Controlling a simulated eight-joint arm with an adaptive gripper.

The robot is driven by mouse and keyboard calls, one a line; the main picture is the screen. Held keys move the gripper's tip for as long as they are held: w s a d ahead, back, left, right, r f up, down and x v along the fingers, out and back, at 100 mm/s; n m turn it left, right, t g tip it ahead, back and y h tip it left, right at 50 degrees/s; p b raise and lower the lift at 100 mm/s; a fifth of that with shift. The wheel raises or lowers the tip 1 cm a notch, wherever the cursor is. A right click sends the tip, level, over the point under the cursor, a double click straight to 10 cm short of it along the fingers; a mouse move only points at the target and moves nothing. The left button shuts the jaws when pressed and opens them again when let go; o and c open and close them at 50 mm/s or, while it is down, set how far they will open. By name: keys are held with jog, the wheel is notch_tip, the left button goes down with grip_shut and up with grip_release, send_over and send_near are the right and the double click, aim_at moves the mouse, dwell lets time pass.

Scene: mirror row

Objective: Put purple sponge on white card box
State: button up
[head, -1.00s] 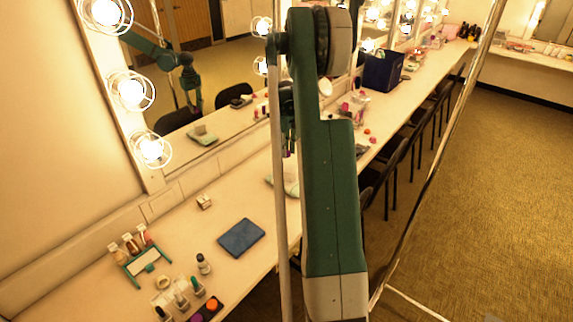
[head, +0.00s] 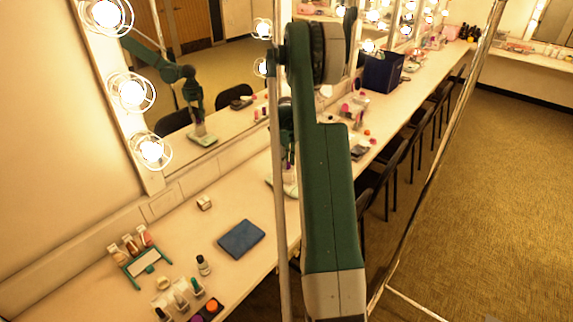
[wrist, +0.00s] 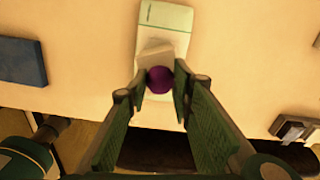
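My gripper (wrist: 160,80) has its fingers on either side of the round purple sponge (wrist: 160,80) and holds it. In the wrist view the sponge is over the near side of a small off-white block (wrist: 155,54), which looks like the white card box. That block sits on a long pale case with a green end (wrist: 166,16). I cannot tell whether the sponge touches the block. The mirror shows my gripper low over the case.
A dark blue flat pad (head: 241,238) lies on the counter (head: 185,235), left of the gripper in the wrist view. A small cream box (head: 204,202) stands near the mirror. Bottles and cosmetics (head: 180,298) are at the near left. A navy bin (head: 382,72) stands farther along.

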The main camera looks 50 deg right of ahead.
jog(key=shift+f, duration=0.4)
jog(key=shift+f, duration=0.1)
jog(key=o, duration=0.6)
notch_tip(320, 180, up, 12)
jog(key=shift+r, duration=0.1)
dwell(0.6)
dwell(0.6)
